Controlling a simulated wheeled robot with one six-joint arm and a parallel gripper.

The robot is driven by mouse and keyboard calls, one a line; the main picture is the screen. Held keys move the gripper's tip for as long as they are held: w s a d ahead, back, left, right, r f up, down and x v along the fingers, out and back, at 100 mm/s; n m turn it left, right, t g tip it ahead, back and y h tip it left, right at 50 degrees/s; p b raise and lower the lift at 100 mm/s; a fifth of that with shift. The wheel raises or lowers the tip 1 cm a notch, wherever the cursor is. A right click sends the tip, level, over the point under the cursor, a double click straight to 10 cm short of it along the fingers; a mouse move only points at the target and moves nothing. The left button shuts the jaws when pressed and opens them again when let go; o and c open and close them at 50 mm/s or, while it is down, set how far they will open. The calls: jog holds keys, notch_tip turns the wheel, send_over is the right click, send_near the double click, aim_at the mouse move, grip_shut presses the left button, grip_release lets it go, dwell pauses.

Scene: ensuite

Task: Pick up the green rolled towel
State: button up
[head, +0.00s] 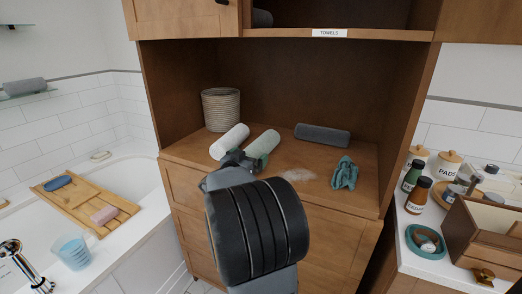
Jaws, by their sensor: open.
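The green rolled towel (263,143) is pale green and lies on the wooden cabinet's counter, pointing away from me at a slant. A white rolled towel (229,141) lies close to its left, roughly parallel. My gripper (240,157) is open at the near ends of these two rolls. My own arm hides most of the gripper and the counter in front of it. I cannot tell whether the fingers touch the green roll or how they sit around it.
A dark grey rolled towel (322,134) lies further back right. A crumpled teal cloth (345,173) and a whitish powdery patch (298,175) are on the counter's right. A ribbed basket (221,109) stands back left. A shelf labelled TOWELS (329,33) overhangs the niche.

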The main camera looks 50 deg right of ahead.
jog(key=shift+c, duration=0.2)
jog(key=c, duration=1)
jog(key=shift+r, duration=0.1)
